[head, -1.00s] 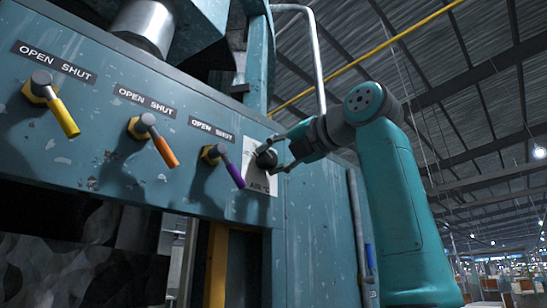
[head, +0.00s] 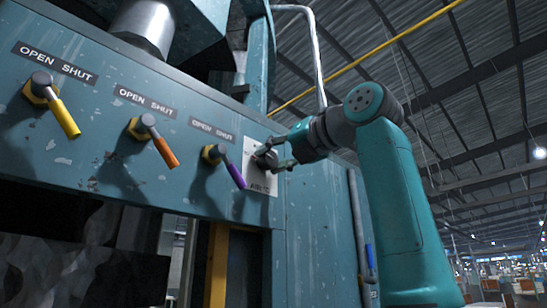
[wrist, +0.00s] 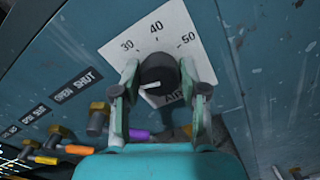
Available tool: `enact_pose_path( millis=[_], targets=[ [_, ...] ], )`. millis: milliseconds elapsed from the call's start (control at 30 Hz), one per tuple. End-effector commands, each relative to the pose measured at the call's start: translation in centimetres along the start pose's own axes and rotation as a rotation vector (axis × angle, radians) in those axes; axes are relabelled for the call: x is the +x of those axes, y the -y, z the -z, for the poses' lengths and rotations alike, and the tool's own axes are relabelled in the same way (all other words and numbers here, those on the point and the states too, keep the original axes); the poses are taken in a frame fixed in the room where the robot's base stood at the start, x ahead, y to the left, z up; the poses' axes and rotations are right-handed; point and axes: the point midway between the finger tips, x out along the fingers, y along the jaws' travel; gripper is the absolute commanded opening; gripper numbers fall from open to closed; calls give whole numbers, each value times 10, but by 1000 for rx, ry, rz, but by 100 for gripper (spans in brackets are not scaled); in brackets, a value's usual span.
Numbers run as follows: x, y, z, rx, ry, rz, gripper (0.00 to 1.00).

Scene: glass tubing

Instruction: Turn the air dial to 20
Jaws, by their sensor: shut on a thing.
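The air dial is a black knob (wrist: 157,69) on a white plate (wrist: 168,28) marked 30, 40 and 50, with part of the word AIR below. A short white pointer line on the knob shows at its lower left, pointing left in the wrist view. My gripper (wrist: 158,74) is shut on the knob, one finger on each side. The left finger hides the plate's left lower part, and no 20 mark is visible. In the head view my gripper (head: 270,158) covers most of the dial, in front of the plate (head: 259,180).
Three levers with yellow (head: 65,118), orange (head: 165,152) and purple (head: 235,175) handles stick out left of the dial, under OPEN SHUT labels. The purple one is close to my gripper. A grey pipe (head: 318,60) rises behind my arm.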

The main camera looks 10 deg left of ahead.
Motion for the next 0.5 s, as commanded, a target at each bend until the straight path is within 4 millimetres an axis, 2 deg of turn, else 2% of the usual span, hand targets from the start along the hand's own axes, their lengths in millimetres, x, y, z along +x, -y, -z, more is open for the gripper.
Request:
enact_pose_path(
  millis=[33,67,100,167,500],
  targets=[
    [1,1,1,1,-4,1,8],
    [1,1,1,1,-4,1,46],
    [1,1,1,1,-4,1,56],
    [1,1,1,1,-4,1,68],
    [-2,0,0,0,-1,0,68]
  ],
)
